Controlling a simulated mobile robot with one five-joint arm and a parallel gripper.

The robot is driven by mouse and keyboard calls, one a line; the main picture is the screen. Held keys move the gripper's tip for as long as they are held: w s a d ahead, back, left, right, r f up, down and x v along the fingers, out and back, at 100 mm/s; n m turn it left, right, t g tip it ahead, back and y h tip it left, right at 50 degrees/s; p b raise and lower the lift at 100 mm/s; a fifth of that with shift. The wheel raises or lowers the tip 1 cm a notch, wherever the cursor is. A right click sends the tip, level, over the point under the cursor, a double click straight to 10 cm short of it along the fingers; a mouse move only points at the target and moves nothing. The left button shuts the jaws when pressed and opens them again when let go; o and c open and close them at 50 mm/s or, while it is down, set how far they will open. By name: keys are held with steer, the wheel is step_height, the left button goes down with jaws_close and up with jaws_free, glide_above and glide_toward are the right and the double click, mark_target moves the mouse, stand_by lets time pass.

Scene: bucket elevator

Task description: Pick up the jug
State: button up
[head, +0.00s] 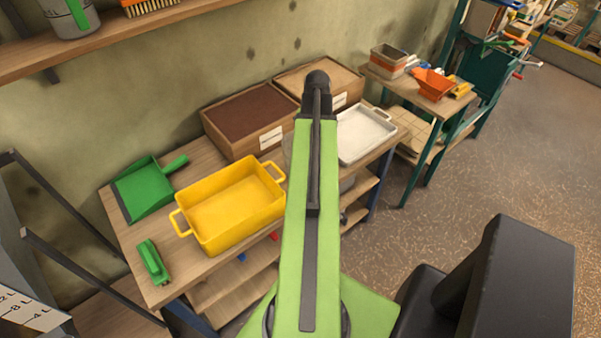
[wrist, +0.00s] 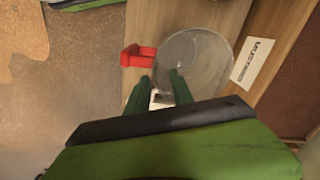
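A clear, see-through round vessel, which looks like the jug (wrist: 197,60), stands on the wooden bench in the wrist view, seen from above. A red piece (wrist: 138,56) sits at its left side; it looks like the handle, but I cannot tell for sure that it is joined. My gripper (wrist: 158,82) has its two green fingers apart, with their tips just below the red piece and the jug's lower left rim. Nothing is clearly held between them. In the head view my arm hides most of the jug, and the gripper's fingers are hidden too.
A yellow tray (head: 186,235), a green dustpan (head: 140,192) and a green brush (head: 152,262) are on the bench left of my arm. Two labelled soil boxes (head: 217,138) (head: 348,82) stand behind. A white tray (head: 372,152) is right of my arm. Floor is open farther right.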

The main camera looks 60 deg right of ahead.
steer(key=f+b, duration=0.4)
steer(key=f, duration=0.1)
steer(key=f+b, duration=0.4)
steer(key=shift+w+a+f, duration=0.1)
steer(key=shift+a+f, duration=0.1)
steer(key=shift+f, duration=0.2)
steer(key=shift+r, duration=0.15)
jaws_close()
stand_by(0.8)
